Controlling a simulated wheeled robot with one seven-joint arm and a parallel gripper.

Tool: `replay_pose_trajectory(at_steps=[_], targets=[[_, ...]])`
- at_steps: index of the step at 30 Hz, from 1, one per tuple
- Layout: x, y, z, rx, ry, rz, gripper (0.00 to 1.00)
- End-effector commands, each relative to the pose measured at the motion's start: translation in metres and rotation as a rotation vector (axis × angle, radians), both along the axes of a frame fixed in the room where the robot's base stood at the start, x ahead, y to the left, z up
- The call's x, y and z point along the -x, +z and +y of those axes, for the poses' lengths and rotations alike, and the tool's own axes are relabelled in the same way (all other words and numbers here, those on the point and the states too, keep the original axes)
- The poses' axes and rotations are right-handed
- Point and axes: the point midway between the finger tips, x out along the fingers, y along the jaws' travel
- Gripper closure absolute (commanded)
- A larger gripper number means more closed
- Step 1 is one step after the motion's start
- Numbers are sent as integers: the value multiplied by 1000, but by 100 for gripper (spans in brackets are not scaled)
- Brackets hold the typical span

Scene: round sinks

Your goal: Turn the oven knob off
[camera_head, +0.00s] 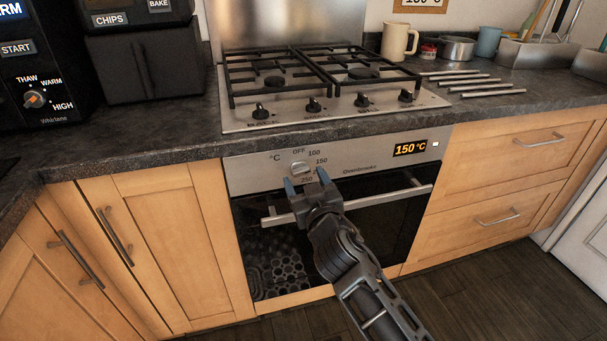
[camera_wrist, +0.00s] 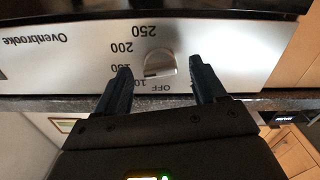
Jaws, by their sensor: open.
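The oven knob (camera_head: 299,168) is a small silver dial on the steel control panel (camera_head: 252,180) at the top of the oven. Printed around it are OFF, 100, 150 and further numbers up to 250. It also shows in the upside-down wrist view (camera_wrist: 160,63), between my fingertips. Its exact pointer direction is hard to tell. The oven display (camera_head: 410,148) reads 150°C. My gripper (camera_head: 306,179) is open in front of the knob, one finger on each side, and it fills the lower wrist view (camera_wrist: 161,66). I cannot tell whether either finger touches the knob.
The oven handle (camera_head: 386,194) crosses the dark door below my fingers. A gas hob (camera_head: 235,121) with several black knobs sits on the counter above. Wooden cupboards (camera_head: 163,235) and drawers (camera_head: 500,163) flank the oven. A microwave (camera_head: 45,72) stands at left.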

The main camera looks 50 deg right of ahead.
Motion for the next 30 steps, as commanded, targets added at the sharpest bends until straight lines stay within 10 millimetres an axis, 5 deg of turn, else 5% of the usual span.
replay_pose_trajectory(at_steps=[14, 30], targets=[[-15, 0, -10, 1, 0, 1, 30], [-14, 0, -10, 1, 1, 1, 80]])
